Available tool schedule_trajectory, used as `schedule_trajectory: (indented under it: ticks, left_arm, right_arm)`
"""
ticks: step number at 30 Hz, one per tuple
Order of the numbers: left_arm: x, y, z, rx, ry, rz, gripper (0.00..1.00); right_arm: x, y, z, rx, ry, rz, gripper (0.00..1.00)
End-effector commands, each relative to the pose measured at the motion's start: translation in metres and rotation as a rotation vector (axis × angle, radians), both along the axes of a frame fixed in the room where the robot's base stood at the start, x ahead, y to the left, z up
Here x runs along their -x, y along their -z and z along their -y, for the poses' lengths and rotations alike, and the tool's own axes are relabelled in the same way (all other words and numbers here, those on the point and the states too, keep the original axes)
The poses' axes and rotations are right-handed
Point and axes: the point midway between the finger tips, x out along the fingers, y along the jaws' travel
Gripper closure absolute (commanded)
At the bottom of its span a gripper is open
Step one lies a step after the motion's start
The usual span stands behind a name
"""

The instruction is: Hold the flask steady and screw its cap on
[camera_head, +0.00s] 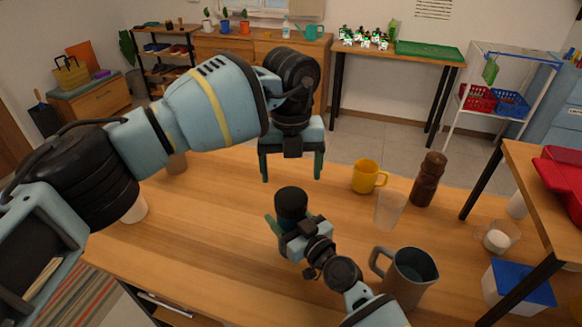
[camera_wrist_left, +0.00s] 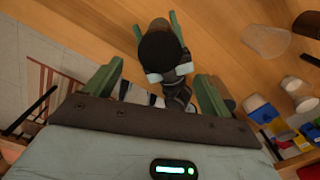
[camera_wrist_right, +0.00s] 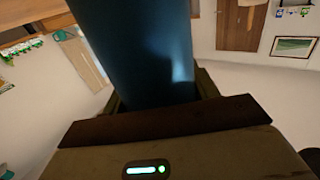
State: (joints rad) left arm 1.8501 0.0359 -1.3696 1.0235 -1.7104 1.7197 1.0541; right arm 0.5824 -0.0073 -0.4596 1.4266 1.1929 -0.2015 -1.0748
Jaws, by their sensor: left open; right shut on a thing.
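The flask is a dark blue cylinder (camera_wrist_right: 138,45) in the right wrist view, filling the space between the fingers of my right gripper (camera_wrist_right: 155,95). In the head view its black cap (camera_head: 291,202) shows at the top, above my right gripper (camera_head: 294,224), which hides most of the body. The cap also shows from above in the left wrist view (camera_wrist_left: 160,55). Whether it is fully seated cannot be told. My left gripper (camera_head: 292,178) is open and empty, pointing down, above and behind the cap in the head view. Its fingers show apart in the left wrist view (camera_wrist_left: 162,72).
To the right on the table are a yellow mug (camera_head: 364,177), a clear cup (camera_head: 389,211), a brown mill (camera_head: 428,180) and a grey pitcher (camera_head: 410,275). A blue-lidded box (camera_head: 521,284) is near a raised wooden shelf (camera_head: 545,185). The table left of the flask is mostly clear.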

Motion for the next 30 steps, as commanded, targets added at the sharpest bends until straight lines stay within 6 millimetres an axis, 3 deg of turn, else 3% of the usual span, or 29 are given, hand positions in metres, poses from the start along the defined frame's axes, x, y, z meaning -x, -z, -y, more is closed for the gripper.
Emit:
schedule_trajectory:
  ticks: [11,24,30]
  left_arm:
    - [0.000,0.005,0.000,-0.001,0.002,-0.001,0.17]
    - [0.000,0.062,0.000,-0.001,0.001,-0.002,0.17]
    - [0.000,0.077,0.000,-0.001,0.001,0.000,0.17]
  right_arm:
    - [0.000,0.001,0.000,0.000,-0.001,-0.001,1.00]
    - [0.000,0.001,0.000,0.000,-0.001,-0.001,1.00]
    - [0.000,0.001,0.000,0.001,-0.001,-0.001,1.00]
